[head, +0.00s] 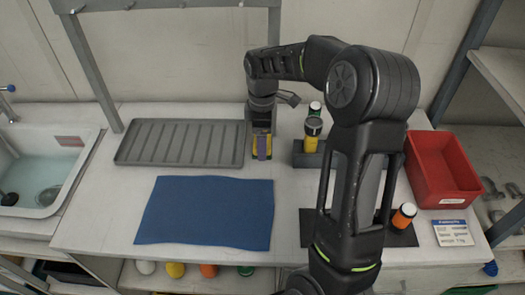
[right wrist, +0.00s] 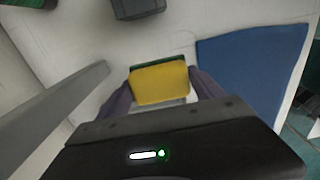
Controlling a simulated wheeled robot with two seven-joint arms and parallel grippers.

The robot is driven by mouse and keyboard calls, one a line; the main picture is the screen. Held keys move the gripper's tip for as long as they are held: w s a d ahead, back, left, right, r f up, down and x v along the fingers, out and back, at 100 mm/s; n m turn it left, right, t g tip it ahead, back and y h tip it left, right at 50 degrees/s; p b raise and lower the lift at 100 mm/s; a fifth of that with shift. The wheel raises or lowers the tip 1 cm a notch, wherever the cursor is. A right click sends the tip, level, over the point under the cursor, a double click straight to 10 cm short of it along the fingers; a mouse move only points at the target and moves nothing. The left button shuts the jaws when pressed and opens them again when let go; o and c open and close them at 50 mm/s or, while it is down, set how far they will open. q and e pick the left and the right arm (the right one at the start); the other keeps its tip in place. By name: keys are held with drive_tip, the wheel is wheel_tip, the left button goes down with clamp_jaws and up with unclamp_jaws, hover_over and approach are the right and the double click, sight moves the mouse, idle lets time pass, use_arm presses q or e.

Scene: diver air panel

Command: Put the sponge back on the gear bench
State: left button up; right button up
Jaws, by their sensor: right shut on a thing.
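The sponge (right wrist: 160,85), yellow with a dark green layer, is between the purple fingers of my right gripper (head: 262,147). The gripper is shut on it and points down. In the head view only small yellow edges of the sponge show around the fingers. They are over the pale gear bench (head: 110,225), just right of the ribbed grey tray (head: 180,143) and behind the blue mat's (head: 205,212) right end. I cannot tell whether the sponge touches the bench top. My left gripper is not in view.
A grey holder (head: 303,160) with a yellow-and-black torch (head: 312,135) stands close right of the gripper. A sink (head: 45,172) is far left.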

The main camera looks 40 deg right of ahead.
drive_tip(key=shift+f, duration=0.5)
drive_tip(key=shift+f, duration=0.1)
drive_tip(key=shift+f+p, duration=0.3)
drive_tip(key=shift+f, duration=1.5)
drive_tip(key=shift+f, duration=0.2)
drive_tip(key=o, duration=1.3)
drive_tip(key=shift+r, duration=0.15)
wheel_tip(320, 180, up, 12)
drive_tip(key=shift+r+b, duration=0.1)
drive_tip(key=shift+b, duration=0.5)
